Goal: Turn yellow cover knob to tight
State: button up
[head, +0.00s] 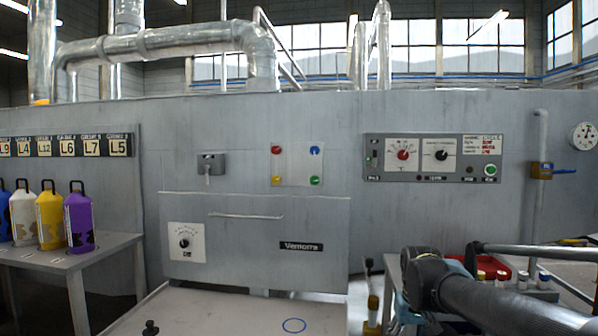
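A pale square cover (297,164) is on the grey machine front, a little right of the middle in the head view. A small coloured knob sits at each of its corners. The yellow knob (276,181) is at the lower left, the red knob (276,150) at the upper left, the blue knob (315,150) at the upper right and the green knob (315,181) at the lower right. The yellow knob is too small to tell its turn position. My arm shows at the lower right, well away from the cover. My gripper is not in view.
A control panel (432,158) is right of the cover, a grey lever box (211,163) left of it. Below is a hatch (245,235) with a handle and dial, above a pale table (230,318). Coloured bottles stand on a left table (75,262). A red tray (480,266) is right.

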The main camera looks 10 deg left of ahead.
aim_at(275, 179)
jog(key=z, duration=1)
jog(key=k, duration=1.15)
jog(key=u, duration=1)
jog(key=i, duration=1.05)
